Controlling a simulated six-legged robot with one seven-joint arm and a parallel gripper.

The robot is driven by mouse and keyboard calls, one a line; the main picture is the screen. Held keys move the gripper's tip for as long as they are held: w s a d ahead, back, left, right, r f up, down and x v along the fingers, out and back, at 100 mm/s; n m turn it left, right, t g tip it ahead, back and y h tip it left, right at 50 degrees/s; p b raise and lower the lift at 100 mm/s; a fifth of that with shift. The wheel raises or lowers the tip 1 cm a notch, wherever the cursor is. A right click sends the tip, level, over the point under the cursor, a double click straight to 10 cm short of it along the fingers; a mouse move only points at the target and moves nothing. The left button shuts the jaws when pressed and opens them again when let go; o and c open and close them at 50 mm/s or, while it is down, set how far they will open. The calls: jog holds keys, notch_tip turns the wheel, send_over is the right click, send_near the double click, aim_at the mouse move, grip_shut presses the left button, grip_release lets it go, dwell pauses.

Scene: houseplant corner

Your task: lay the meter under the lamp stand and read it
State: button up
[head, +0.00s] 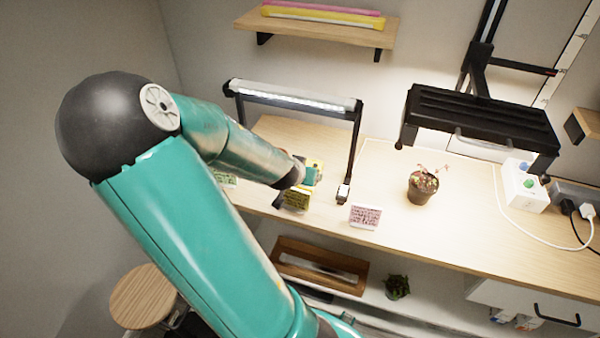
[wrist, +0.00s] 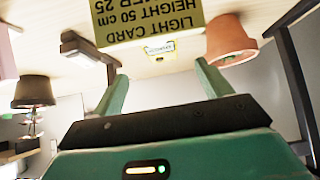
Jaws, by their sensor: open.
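My gripper (head: 304,178) is low over the bench, below the light bar of the lamp stand (head: 298,98). In the wrist view, which is upside down, its two green fingers (wrist: 160,72) are spread with nothing between them. A small yellow-edged thing with a pale lettered face (wrist: 160,48), probably the meter, lies on the bench beyond the fingertips, apart from them. Its reading is too small to make out. In the head view a yellow patch (head: 317,164) shows behind my gripper, partly hidden. A yellow light card (wrist: 150,22), lettered "HEIGHT 50 cm", stands close by.
A terracotta pot (wrist: 232,38) stands near the yellow card. A pink card (head: 365,215) and a small potted plant (head: 422,188) stand to the right on the bench (head: 390,165). A black fixture (head: 480,118) overhangs the right part. A white box (head: 523,185) with a cable sits farther right.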

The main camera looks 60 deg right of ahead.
jog(key=shift+v, duration=1.7)
jog(key=w+a+f+n+t+y, duration=0.2)
jog(key=w+a+n+y, duration=0.15)
jog(key=w+a, duration=0.6)
jog(key=w+a+r+n+t+y, duration=0.15)
jog(key=a+r+n+y, duration=0.35)
jog(key=a, duration=0.8)
jog(key=s+a+r+n, duration=0.3)
jog(key=a+r+n, duration=0.1)
jog(key=a+r, duration=0.3)
jog(key=s+a+r+n, duration=0.3)
jog(key=a+r, duration=0.5)
jog(key=a, duration=0.3)
jog(key=shift+r+n+t, duration=0.35)
